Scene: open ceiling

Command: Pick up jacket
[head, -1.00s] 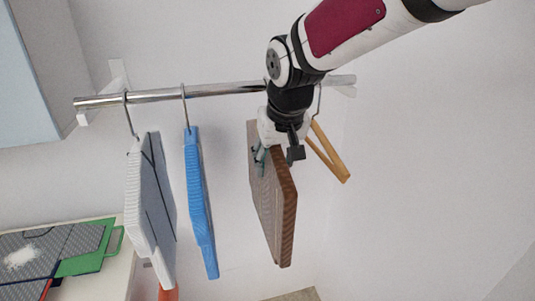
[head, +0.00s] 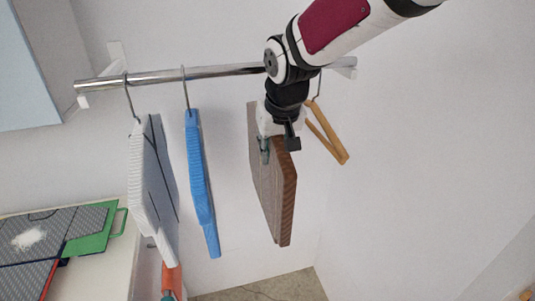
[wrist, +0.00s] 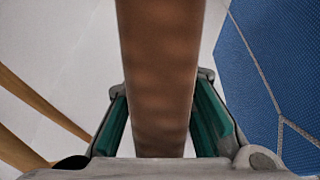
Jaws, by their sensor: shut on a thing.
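The brown jacket (head: 271,190) is a flat, stiff-looking panel with a ribbed edge. It hangs below the metal rail in the head view, between the blue garment and a wooden hanger. My gripper (head: 277,146) is at its upper part, shut on it. In the wrist view the brown jacket (wrist: 159,75) stands edge-on between the two green fingers (wrist: 161,125) of my gripper. My arm hides the rail above the jacket, so I cannot tell whether its hanger hook is still on the rail.
The metal rail (head: 215,72) crosses the wall. A grey-white garment (head: 152,190) and a blue garment (head: 201,185) hang to the left. An empty wooden hanger (head: 328,135) hangs close on the right. A counter (head: 105,270) stands at lower left. The right wall is bare.

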